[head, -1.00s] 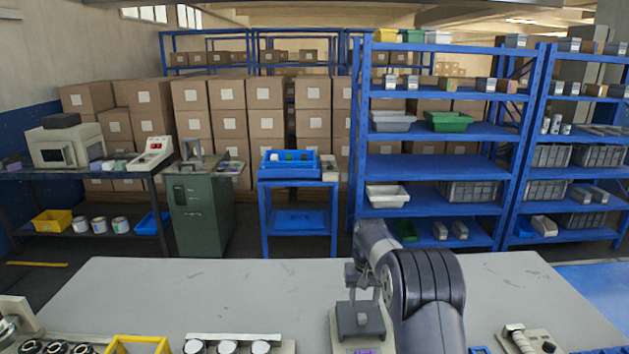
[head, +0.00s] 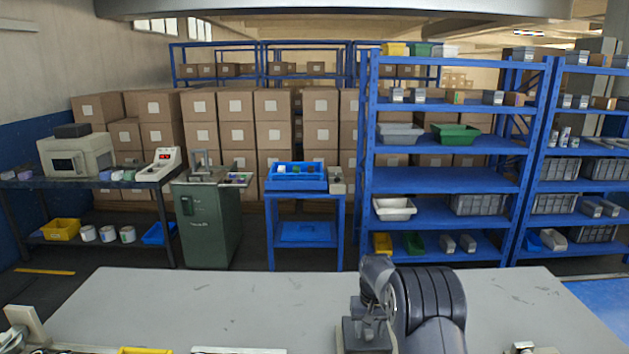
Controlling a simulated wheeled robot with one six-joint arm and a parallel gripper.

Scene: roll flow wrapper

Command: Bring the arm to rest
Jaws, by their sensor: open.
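My dark grey arm rises at the front centre-right of the head view, its large rounded joint nearest me and its wrist bent down to the left of it. My gripper (head: 371,312) is at the end of that wrist, small and partly merged with the parts behind and below it. It is open, and I see nothing held in it. A dark grey block-like fixture (head: 365,338) stands on the grey table (head: 240,300) right below it. I cannot tell the gap between gripper and fixture.
The table's middle left and right are clear. A yellow tray rim (head: 145,350) and a white rack edge (head: 238,350) show at the near edge. Beyond the table stand a green cabinet (head: 208,225), a blue stand (head: 306,205) and blue shelves (head: 447,180).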

